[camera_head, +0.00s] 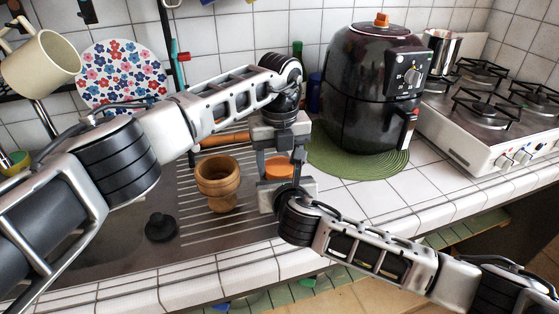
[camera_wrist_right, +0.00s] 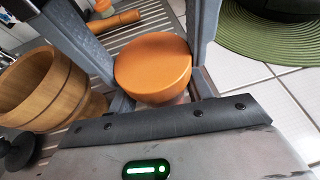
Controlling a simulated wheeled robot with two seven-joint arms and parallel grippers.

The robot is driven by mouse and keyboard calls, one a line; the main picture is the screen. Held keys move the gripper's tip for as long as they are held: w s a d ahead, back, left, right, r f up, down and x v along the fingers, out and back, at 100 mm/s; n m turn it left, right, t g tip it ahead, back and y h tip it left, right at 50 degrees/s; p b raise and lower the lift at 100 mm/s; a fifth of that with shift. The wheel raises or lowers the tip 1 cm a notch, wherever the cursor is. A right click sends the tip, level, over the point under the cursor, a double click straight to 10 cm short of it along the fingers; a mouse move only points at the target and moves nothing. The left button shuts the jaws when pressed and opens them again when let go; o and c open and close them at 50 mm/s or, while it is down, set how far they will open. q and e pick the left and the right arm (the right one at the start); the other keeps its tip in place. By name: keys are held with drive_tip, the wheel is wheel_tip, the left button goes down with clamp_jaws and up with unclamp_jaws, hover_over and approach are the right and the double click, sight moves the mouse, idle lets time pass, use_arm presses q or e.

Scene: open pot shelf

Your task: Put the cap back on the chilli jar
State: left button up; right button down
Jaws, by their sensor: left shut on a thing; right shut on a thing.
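The orange cap (camera_head: 279,168) shows between my two grippers in the head view, above the drainboard. It also shows in the right wrist view (camera_wrist_right: 153,66). My left gripper (camera_head: 279,158) reaches down from above and is shut on the cap, one finger on each side. My right gripper (camera_head: 283,185) comes from the front right and is shut on the chilli jar. Only a pale sliver of the jar (camera_wrist_right: 180,99) shows directly under the cap; my right gripper hides the rest. I cannot tell whether the cap is fully seated.
A wooden mortar (camera_head: 217,187) stands close to the left of my grippers, with a black knobbed thing (camera_head: 160,228) farther left. A black air fryer (camera_head: 368,90) stands on a green mat (camera_head: 345,163) to the right. The white-tiled counter in front of the mat is clear.

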use_arm(q)
drive_tip(key=m, duration=0.2)
drive_tip(key=shift+m, duration=0.3)
drive_tip(key=o, duration=1.1)
drive_tip(key=shift+r, duration=2.3)
drive_tip(key=shift+c, duration=0.3)
